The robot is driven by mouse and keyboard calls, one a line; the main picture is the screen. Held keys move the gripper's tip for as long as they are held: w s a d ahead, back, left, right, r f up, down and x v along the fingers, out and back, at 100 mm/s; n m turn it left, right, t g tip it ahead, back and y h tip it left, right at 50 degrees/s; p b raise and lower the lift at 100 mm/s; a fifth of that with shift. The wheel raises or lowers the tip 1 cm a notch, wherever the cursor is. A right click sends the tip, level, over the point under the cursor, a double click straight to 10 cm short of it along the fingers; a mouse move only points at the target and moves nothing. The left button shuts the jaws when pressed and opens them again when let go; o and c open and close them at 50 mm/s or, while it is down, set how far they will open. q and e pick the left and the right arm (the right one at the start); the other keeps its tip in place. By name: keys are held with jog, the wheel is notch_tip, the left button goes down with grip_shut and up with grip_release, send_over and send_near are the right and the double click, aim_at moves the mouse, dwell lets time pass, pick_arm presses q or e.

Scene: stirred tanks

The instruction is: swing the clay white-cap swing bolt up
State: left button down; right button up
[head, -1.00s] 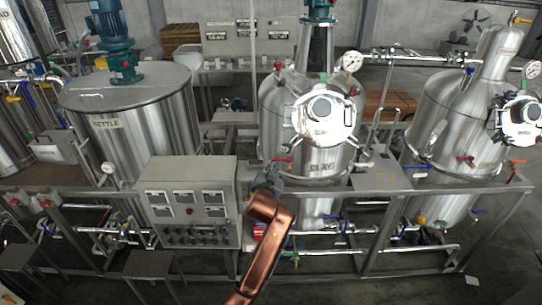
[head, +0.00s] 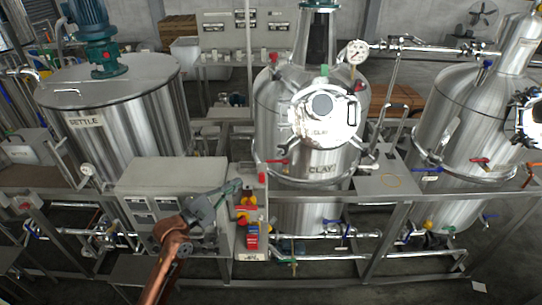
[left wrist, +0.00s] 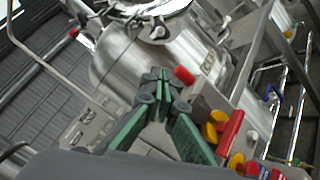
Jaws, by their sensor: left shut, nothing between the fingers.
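The CLAY tank (head: 271,110) stands upright in the middle of the head view, with a bright round hatch (head: 323,133) on its front. Small bolts and knobs ring the hatch; a green cap (head: 325,70) shows at its top. I cannot tell which bolt has the white cap. In the left wrist view the tank (left wrist: 125,70) and the hatch's underside are at the top, with a small pale-and-dark fitting (left wrist: 158,32) below the rim. My left gripper (head: 237,184) is shut and empty, low and left of the hatch, apart from it; its green-padded fingers show in the left wrist view (left wrist: 163,75). My right gripper is out of view.
The frame rail (head: 385,199) crosses in front of the tanks. The SETTLE tank (head: 130,120) is left, another hatched tank (head: 460,125) right.

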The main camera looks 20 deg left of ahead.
pick_arm(q)
jog(key=p, duration=0.3)
send_near(284, 148)
jog(key=w+a+f, duration=0.1)
jog(key=w+f, duration=0.2)
jog(key=w, duration=0.4)
jog(key=shift+w+d+f, duration=0.15)
jog(key=shift+w+d, duration=0.05)
jog(key=shift+w, duration=0.35)
jog(key=shift+d, duration=0.1)
